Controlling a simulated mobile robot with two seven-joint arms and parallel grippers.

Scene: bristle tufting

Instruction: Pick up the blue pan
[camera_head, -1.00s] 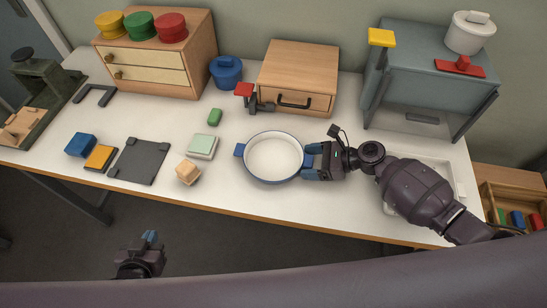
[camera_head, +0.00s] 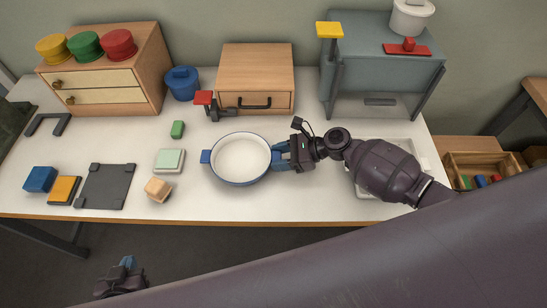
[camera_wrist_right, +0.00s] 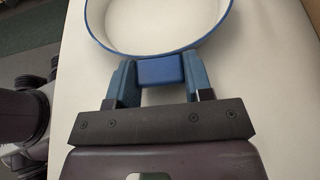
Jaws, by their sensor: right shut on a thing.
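The blue pan (camera_head: 240,158) is round and shallow with a white inside, a blue rim and blue side handles. In the head view it is at the middle of the white table, and its left handle is free. My right gripper (camera_head: 281,156) comes from the right and is shut on the pan's right handle. The right wrist view shows the blue handle (camera_wrist_right: 161,69) between the two fingers, with the pan's rim beyond. I cannot tell whether the pan is clear of the table. My left gripper (camera_head: 126,264) is in front of the table's edge, empty, its fingers too small to judge.
A blue pot (camera_head: 181,84) and a wooden drawer box (camera_head: 256,72) stand behind the pan. A wooden block (camera_head: 158,189), a pale green block (camera_head: 169,161) and a dark grey board (camera_head: 106,186) lie to its left. A white tray (camera_head: 424,152) lies under my right arm.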

